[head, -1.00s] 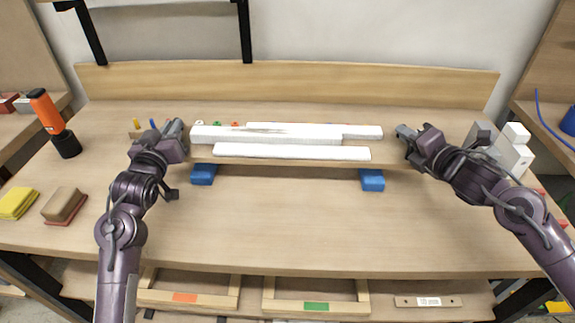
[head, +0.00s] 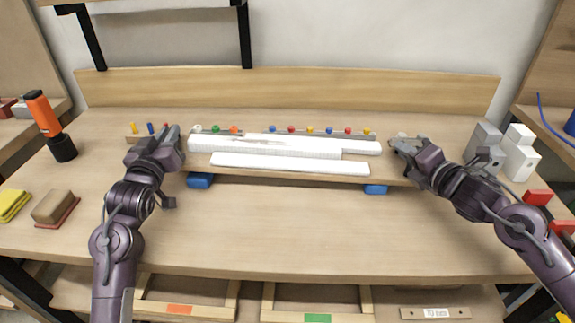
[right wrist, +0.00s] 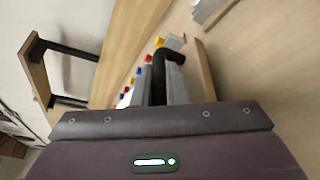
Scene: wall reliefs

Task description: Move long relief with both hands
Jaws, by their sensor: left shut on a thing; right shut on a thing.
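The long relief is a wooden board carrying long white strips (head: 290,164), lying left to right across the middle of the workbench in the head view. Two blue blocks (head: 199,181) and (head: 375,189) show under its front edge, mostly covered. I cannot tell whether the board touches them. My left gripper (head: 177,136) is shut on the left end of the relief. My right gripper (head: 400,144) is shut on the right end. In the right wrist view a dark finger (right wrist: 162,80) shows, with the grip itself mostly hidden.
Coloured pegs (head: 309,129) stand in a row behind the relief. An orange-handled tool (head: 43,112) stands at the left, near a sanding block (head: 54,207). White and grey blocks (head: 520,157) stand at the right. The bench front is clear.

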